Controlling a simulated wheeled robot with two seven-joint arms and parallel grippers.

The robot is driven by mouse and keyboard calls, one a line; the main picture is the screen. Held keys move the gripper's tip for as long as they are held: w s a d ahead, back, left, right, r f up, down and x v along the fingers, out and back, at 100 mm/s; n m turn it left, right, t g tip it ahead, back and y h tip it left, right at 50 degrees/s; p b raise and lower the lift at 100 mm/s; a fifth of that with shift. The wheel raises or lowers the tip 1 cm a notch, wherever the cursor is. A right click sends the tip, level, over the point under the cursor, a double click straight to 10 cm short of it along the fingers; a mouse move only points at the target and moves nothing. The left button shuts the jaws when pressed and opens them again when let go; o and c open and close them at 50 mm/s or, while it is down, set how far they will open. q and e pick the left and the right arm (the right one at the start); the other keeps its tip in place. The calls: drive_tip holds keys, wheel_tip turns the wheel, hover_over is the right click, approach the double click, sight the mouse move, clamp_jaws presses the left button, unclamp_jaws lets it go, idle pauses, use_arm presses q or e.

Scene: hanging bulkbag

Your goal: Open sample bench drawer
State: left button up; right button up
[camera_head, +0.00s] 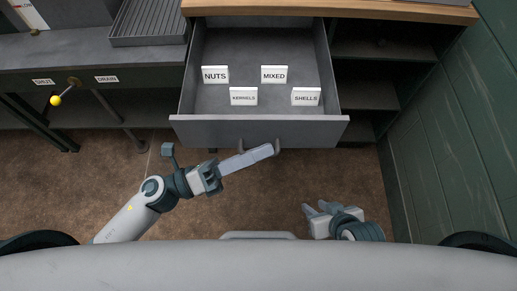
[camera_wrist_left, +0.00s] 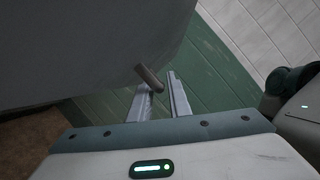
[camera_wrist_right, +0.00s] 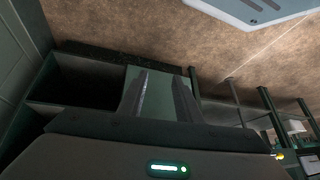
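The grey sample bench drawer (camera_head: 258,131) is pulled well out in the head view. Inside stand label cards reading NUTS (camera_head: 215,74), MIXED (camera_head: 274,74), KERNELS (camera_head: 243,96) and SHELLS (camera_head: 306,96). My left gripper (camera_head: 271,150) lies at an angle just in front of the drawer face, beside the handle, which it partly hides. In the left wrist view a gap shows between its fingers (camera_wrist_left: 162,88), and a handle end (camera_wrist_left: 149,78) sits at the fingertips; a firm grip is not visible. My right gripper (camera_head: 314,208) is open and empty, low and right of the drawer.
A wooden bench top (camera_head: 350,11) lies above the drawer. Open shelves (camera_head: 372,92) and a green wall (camera_head: 460,140) are to the right. A left counter carries a grey ribbed tray (camera_head: 150,22); a yellow knob (camera_head: 56,100) hangs below it. Brown floor is free between me and the bench.

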idle(0.5)
